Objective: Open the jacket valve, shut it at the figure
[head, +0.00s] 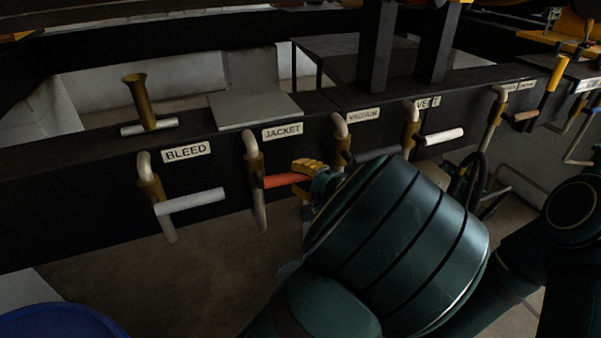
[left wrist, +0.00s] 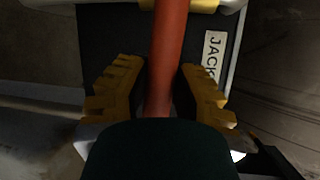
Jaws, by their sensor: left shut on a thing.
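The jacket valve (head: 254,170) is a brass-coloured body on a bent pipe below the JACKET label (head: 282,131). Its red handle (head: 285,180) points right, roughly level along the dark beam. My left gripper (head: 308,167), with yellow ribbed fingers, is shut on the handle's outer end. My wrist hides part of the gripper in the head view. In the left wrist view the red handle (left wrist: 168,45) runs between the two yellow fingers, with part of the JACKET label (left wrist: 213,53) beside it. My right gripper is not in view. No figure or gauge reading is legible.
The bleed valve's white handle (head: 190,201) is to the left. The vacuum valve's dark handle (head: 376,155) and the vent valve's pale handle (head: 443,137) are to the right, close to my left arm. A blue round object (head: 60,322) is at lower left.

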